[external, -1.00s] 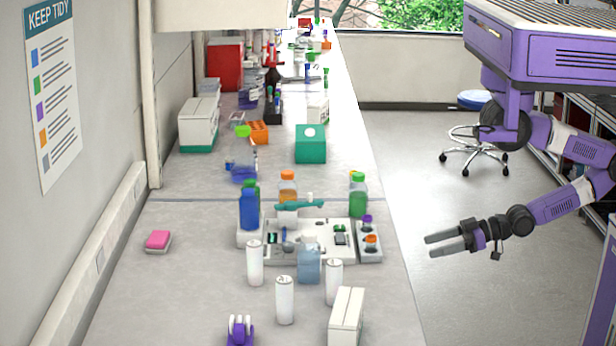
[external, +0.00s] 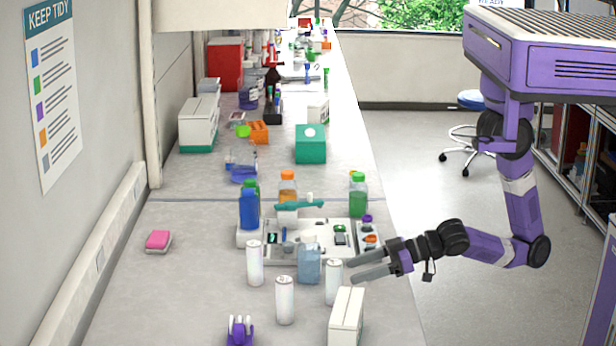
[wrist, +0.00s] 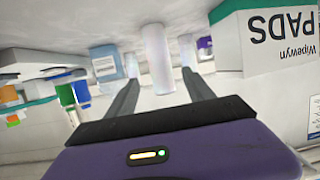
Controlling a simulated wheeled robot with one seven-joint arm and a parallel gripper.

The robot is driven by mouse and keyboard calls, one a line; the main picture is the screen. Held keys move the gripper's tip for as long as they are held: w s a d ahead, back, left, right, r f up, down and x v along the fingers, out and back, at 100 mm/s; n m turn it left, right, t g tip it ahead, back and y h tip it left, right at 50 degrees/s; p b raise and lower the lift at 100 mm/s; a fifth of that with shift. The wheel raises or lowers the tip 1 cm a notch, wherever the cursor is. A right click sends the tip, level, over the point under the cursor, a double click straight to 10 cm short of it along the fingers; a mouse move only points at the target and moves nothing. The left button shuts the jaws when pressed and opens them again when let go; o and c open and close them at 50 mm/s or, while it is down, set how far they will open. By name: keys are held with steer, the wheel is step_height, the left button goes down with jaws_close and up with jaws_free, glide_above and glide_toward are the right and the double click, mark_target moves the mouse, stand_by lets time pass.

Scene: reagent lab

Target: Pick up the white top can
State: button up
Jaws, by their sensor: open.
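Three slim white cans stand upright on the bench: a right one (external: 333,284), a front middle one (external: 285,302) and a left one (external: 254,264). I cannot tell which of them the task calls the white top can. My gripper (external: 351,271) is open and empty, just right of the right can, its fingers pointing left at it. In the wrist view a can (wrist: 158,58) stands ahead between the open fingers, apart from them as far as I can tell. Another can (wrist: 188,52) shows behind it.
A white box (external: 345,318) stands in front of the right can, its side close in the wrist view (wrist: 285,40). A white tray (external: 270,258) lies behind. A purple object (external: 240,330) is at the front.

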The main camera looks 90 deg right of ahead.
mark_target(334, 283)
steer(key=shift+m+h, duration=0.4)
steer(key=w, duration=0.3)
steer(key=w+p, duration=0.1)
steer(key=w, duration=0.5)
steer(key=shift+w+a+p, duration=0.1)
steer(key=shift+a+p, duration=0.15)
steer(key=shift+p, duration=0.15)
jaws_close()
